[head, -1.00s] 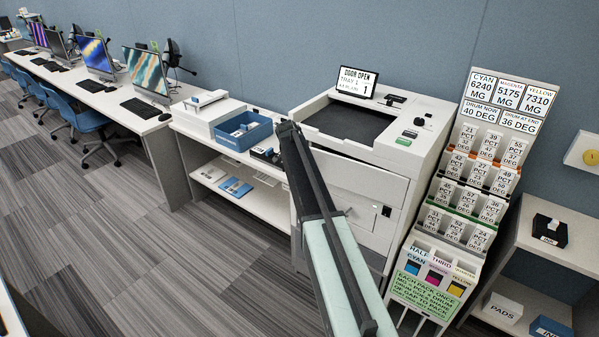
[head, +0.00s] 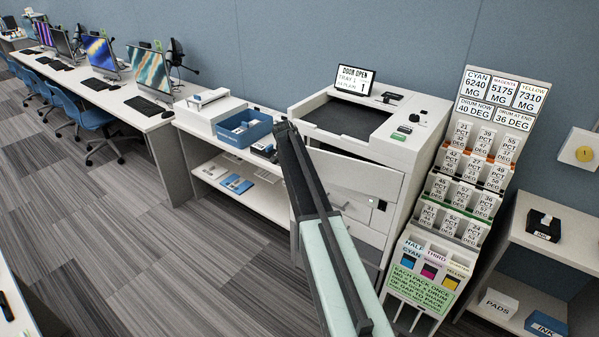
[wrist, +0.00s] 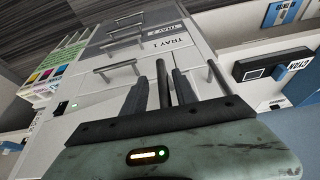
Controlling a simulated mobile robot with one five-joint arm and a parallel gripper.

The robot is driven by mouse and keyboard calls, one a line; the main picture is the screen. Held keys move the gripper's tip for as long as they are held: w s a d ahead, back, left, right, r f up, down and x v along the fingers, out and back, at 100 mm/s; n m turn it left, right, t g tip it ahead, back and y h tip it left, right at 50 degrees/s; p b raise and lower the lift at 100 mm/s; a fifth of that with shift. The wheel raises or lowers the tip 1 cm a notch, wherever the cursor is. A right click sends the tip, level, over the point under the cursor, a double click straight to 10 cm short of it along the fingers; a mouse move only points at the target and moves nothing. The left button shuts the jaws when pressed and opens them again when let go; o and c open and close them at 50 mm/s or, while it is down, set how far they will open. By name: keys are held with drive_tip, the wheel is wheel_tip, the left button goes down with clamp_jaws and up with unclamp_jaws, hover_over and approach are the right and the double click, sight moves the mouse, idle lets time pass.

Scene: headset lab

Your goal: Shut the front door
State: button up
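The white printer (head: 408,150) stands against the blue wall, and its screen (head: 354,79) reads "DOOR OPEN". Its front door (head: 335,164) is the pale panel below the top deck; it looks ajar, but my arm hides part of it and its exact angle is unclear. My gripper (head: 286,128) reaches up in front of the printer's left side, and its fingers look close together and empty. In the wrist view my gripper (wrist: 171,72) points at the printer's drawer fronts, with a handle (wrist: 116,70) to its left. I cannot tell whether the fingers touch the door.
A card rack (head: 470,180) stands close on the printer's right. A shelf unit (head: 255,199) with a blue bin (head: 243,136) stands on its left. Desks with monitors (head: 150,70) run along the wall. Open carpet (head: 130,230) lies to the left.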

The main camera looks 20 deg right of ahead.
drive_tip(key=p+v, duration=0.7)
drive_tip(key=shift+r, duration=0.4)
drive_tip(key=shift+a, duration=0.1)
